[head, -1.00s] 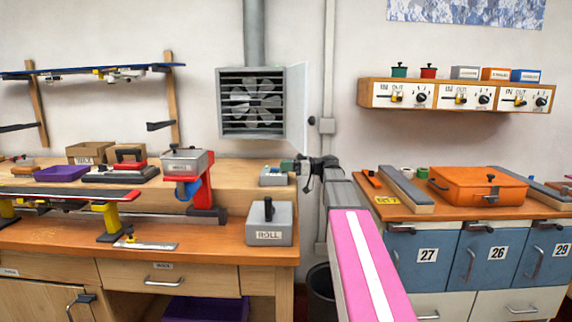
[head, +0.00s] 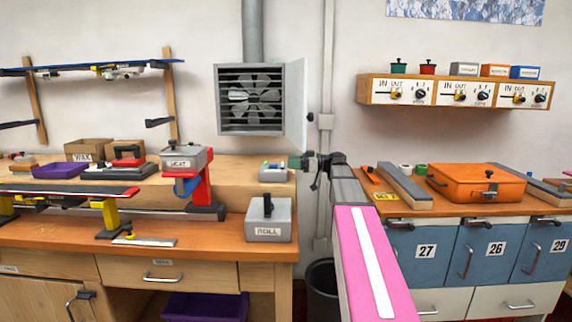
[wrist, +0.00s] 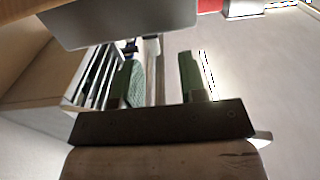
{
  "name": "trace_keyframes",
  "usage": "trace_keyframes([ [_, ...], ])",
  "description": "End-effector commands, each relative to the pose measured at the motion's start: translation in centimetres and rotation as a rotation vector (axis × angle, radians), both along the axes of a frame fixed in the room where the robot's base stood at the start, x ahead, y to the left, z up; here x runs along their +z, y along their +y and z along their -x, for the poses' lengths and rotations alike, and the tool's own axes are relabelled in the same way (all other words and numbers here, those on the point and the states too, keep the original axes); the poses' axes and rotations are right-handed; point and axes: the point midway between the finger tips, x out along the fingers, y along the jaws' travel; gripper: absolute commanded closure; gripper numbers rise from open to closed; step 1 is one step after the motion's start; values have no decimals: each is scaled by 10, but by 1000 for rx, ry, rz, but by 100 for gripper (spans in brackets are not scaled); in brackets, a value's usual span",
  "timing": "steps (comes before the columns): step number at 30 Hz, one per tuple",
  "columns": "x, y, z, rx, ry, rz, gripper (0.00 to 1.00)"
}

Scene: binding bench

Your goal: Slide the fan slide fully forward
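No part is clearly readable as the fan slide. A wall fan (head: 252,101) sits behind slats in a grey housing. Below it, on the raised bench shelf, is a small grey box (head: 272,174) with green and yellow bits on top; its details are too small to read. My gripper (head: 295,162) is just right of this box, pointing left, its green fingertips close to the box's upper right. In the wrist view, the two fingers of my gripper (wrist: 160,80) stand apart with nothing clearly held between them. Whether they touch anything cannot be told.
A grey HEAT unit (head: 187,158) on a red stand and a grey ROLL block (head: 268,222) stand left of my gripper. The fan housing's open door (head: 296,105) hangs above it. An orange case (head: 476,184) lies on the right cabinet.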

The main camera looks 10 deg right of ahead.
Motion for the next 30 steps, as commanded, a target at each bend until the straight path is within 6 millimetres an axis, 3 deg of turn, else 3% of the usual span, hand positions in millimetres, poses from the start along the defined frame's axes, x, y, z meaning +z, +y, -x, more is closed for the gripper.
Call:
trace_keyframes([
  [6, 0, -42, 8, -1, 0, 0, 62],
  [12, 0, -67, 14, 1, 0, 0, 62],
  [30, 0, -74, 16, 1, 0, 0, 62],
])
